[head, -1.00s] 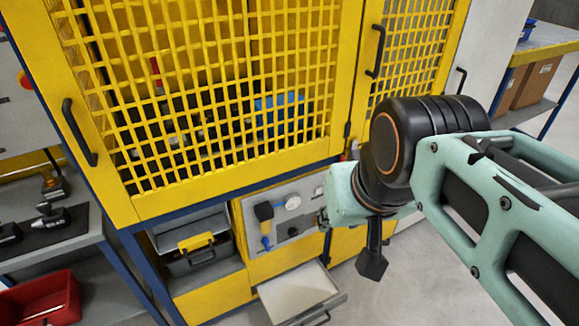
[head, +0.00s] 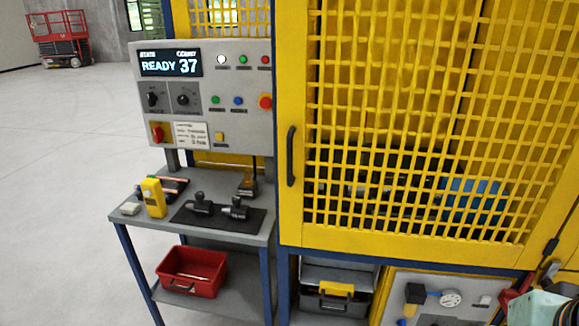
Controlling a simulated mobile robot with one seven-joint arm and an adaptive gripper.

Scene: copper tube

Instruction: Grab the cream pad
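A small cream pad (head: 130,209) lies on the front left corner of the grey side table (head: 235,226). It is just left of an upright yellow device (head: 153,198). The pad is small in this view and nothing covers it. Only a pale green piece of my arm shows at the bottom right edge. My gripper is out of view, far to the right of the pad.
A black mat (head: 217,222) with dark tools lies right of the yellow device. A control panel (head: 207,95) reading READY 37 stands behind. A red bin (head: 192,272) sits on the lower shelf. A yellow mesh cage (head: 400,235) fills the right. Open floor (head: 60,180) lies left.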

